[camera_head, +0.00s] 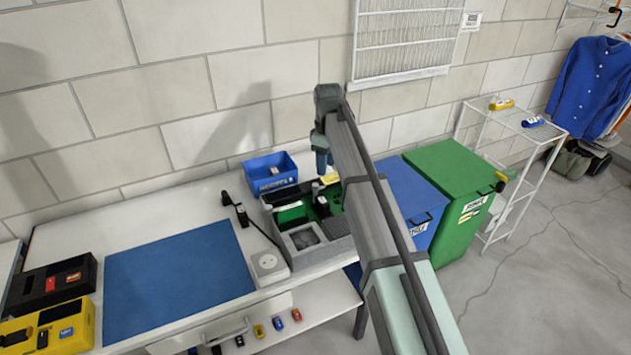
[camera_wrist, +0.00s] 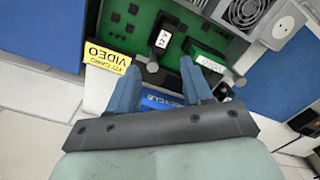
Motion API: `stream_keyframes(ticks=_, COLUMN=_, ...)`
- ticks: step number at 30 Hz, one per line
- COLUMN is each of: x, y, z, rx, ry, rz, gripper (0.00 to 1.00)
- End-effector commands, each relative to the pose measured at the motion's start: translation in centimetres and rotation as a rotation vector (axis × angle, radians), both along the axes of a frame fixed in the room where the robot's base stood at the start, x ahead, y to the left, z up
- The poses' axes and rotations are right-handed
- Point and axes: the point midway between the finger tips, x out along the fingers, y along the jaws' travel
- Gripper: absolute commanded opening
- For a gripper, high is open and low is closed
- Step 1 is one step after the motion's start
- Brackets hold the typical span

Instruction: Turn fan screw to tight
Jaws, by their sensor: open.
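An open grey case (camera_head: 340,252) with a green board (camera_head: 290,214) stands at the right end of the workbench. A round fan (camera_head: 307,238) sits in its grey front section. The fan (camera_wrist: 243,12) also shows at the top right of the wrist view. Small dark knobs or posts show around the green board (camera_wrist: 140,40); I cannot tell which, if any, is the fan screw.
A yellow label reading VIDEO (camera_wrist: 107,61) is left of my fingers. A black 12 V module (camera_wrist: 165,35) stands on the board. A white socket box (camera_head: 267,265) is beside the case. A blue bin (camera_head: 270,172) stands behind it. The blue mat (camera_head: 178,280) is clear.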

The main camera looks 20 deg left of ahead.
Motion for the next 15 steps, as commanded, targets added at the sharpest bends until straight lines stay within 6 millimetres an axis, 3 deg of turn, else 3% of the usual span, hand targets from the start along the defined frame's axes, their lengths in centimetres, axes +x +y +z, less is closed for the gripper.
stream_keyframes(ticks=1, x=1.6, y=1.9, z=1.3, rx=0.003, ry=-0.011, rz=0.053, gripper=0.5)
stream_keyframes(ticks=3, x=2.4, y=3.2, z=2.4, rx=0.006, ry=-0.021, rz=0.112, gripper=0.5)
stream_keyframes(ticks=7, x=2.9, y=4.3, z=3.3, rx=0.008, ry=-0.031, rz=0.167, gripper=0.5)
stream_keyframes(ticks=15, x=2.7, y=4.2, z=0.5, rx=0.007, ry=-0.03, rz=0.175, gripper=0.5)
